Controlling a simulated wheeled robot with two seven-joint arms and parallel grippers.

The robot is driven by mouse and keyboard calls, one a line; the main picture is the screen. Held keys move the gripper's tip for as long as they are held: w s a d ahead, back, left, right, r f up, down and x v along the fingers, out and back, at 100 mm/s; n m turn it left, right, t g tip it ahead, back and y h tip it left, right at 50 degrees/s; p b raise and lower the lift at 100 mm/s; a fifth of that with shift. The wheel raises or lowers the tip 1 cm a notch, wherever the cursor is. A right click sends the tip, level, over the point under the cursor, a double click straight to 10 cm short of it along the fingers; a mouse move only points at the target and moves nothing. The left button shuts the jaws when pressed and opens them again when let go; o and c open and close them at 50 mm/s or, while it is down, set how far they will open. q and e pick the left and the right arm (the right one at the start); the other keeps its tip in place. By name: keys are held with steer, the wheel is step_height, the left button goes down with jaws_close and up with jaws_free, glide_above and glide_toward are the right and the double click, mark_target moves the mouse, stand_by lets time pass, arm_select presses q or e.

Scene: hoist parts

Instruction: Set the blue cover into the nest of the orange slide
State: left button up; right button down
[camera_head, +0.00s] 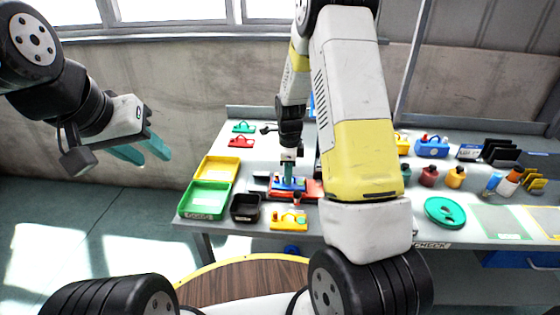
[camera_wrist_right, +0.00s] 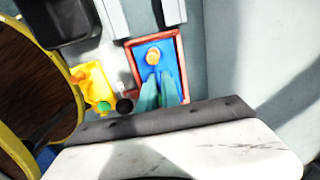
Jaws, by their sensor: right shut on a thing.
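The blue cover (camera_head: 293,185) is under my right gripper (camera_head: 288,175), whose teal fingers are shut on it. In the right wrist view the cover (camera_wrist_right: 168,57) is a blue plate with an orange knob. The red-orange border of the slide (camera_wrist_right: 131,58) shows around its left, top and right sides. In the head view the orange slide (camera_head: 313,189) shows beside and below the cover. I cannot tell whether the cover is fully down in the nest. My left gripper (camera_head: 146,154) is open and empty in the air, left of the table.
Green (camera_head: 199,211) and yellow (camera_head: 218,164) bins and a black bin (camera_head: 245,206) stand left of the slide. A yellow part (camera_head: 289,221) lies in front of it. Several bottles and a green disc (camera_head: 445,212) are at the right.

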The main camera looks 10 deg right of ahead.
steer(key=c, duration=1.5)
jaws_free()
steer(key=o, duration=0.4)
steer(key=shift+r, duration=4.45)
